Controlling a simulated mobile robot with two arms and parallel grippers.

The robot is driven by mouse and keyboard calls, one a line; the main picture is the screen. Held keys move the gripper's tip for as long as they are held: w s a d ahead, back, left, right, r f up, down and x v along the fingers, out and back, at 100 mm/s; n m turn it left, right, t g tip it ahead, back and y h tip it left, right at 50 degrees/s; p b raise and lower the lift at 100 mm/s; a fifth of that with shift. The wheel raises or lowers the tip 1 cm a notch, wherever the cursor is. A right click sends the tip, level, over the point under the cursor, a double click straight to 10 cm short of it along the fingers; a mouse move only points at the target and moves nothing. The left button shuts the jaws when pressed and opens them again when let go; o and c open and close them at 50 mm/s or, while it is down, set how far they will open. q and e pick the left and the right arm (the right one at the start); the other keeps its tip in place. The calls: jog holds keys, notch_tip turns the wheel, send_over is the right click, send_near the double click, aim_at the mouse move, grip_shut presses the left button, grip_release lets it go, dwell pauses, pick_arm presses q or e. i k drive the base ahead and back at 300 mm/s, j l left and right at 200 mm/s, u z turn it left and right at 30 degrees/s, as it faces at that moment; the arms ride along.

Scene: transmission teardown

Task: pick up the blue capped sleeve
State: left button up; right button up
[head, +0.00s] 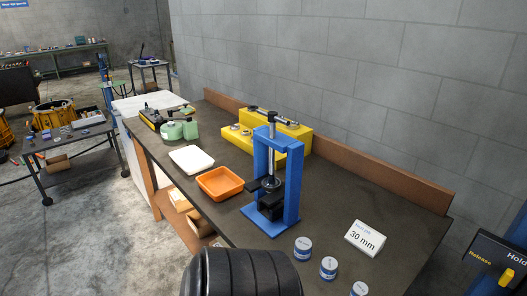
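Three small round blue-and-white pieces, which look like capped sleeves, stand upright on the dark bench top at the lower right. One blue capped sleeve (303,248) is nearest the blue press, a second (328,267) is in the middle, and a third (359,289) is cut by the bottom edge of the picture. I cannot tell them apart by size. Neither of my grippers can be made out. A black ribbed part, which seems to be my own arm, fills the bottom middle.
A blue press (292,187) stands left of the sleeves. A white card reading 30 mm (365,239) stands right of them. An orange tray (207,194), a white tray (181,161) and a yellow block (298,136) are farther back. A low ledge (375,175) runs along the wall.

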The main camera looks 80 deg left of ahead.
aim_at(328, 266)
jog(key=u, duration=1.9)
jog(key=z, duration=2.1)
jog(key=u, duration=2.1)
jog(key=i+j+u, duration=0.2)
jog(key=j, duration=0.2)
jog(key=k, duration=0.05)
